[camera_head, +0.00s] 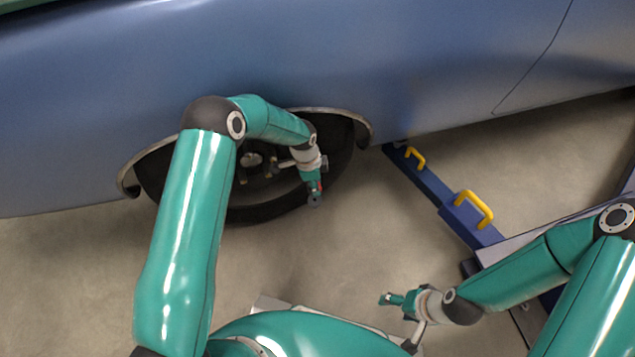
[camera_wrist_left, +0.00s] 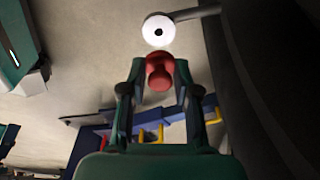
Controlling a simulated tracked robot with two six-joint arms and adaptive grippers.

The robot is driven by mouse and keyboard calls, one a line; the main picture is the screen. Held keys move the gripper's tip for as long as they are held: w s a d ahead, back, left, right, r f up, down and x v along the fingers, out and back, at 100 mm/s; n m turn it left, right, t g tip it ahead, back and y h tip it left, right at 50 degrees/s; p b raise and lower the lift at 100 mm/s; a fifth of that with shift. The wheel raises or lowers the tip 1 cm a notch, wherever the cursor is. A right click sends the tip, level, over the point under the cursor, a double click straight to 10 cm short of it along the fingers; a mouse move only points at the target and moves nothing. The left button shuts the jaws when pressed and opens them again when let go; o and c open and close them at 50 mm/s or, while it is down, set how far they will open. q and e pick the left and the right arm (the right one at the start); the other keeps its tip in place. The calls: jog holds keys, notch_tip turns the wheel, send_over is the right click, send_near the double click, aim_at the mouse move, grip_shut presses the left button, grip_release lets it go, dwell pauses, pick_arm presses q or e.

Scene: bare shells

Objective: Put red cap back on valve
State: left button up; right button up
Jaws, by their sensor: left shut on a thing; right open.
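My left gripper (camera_head: 315,195) is in front of the dark wheel opening in the car's side. In the left wrist view it is shut on the red cap (camera_wrist_left: 160,72), which sits between its two fingertips. A small red bit of the cap (camera_head: 320,186) shows in the head view. Just beyond the cap is a round white end with a dark centre (camera_wrist_left: 158,31) on a grey stem, apparently the valve. A gap of floor seems to show between cap and valve; the exact distance is unclear. My right gripper (camera_head: 388,299) is open and empty, low over the floor.
The blue car body (camera_head: 420,60) spans the top, with the wheel arch (camera_head: 355,122) around my left wrist. Blue equipment with yellow handles (camera_head: 474,207) lies right of the wheel. A dark curved surface (camera_wrist_left: 235,80) is close on the right in the left wrist view.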

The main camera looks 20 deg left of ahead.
aim_at(314, 200)
pick_arm(q)
notch_tip(314, 200, down, 3)
jog(key=shift+s+a+f+b, duration=0.1)
jog(key=shift+a+f+b, duration=0.1)
jog(key=shift+b, duration=0.65)
jog(key=shift+f+b, duration=0.9)
jog(key=shift+f, duration=0.15)
jog(key=shift+s+r, duration=0.1)
dwell(0.3)
jog(key=shift+f+b, duration=0.2)
jog(key=shift+b, duration=0.35)
dwell(0.8)
dwell(0.3)
jog(key=o, duration=1.4)
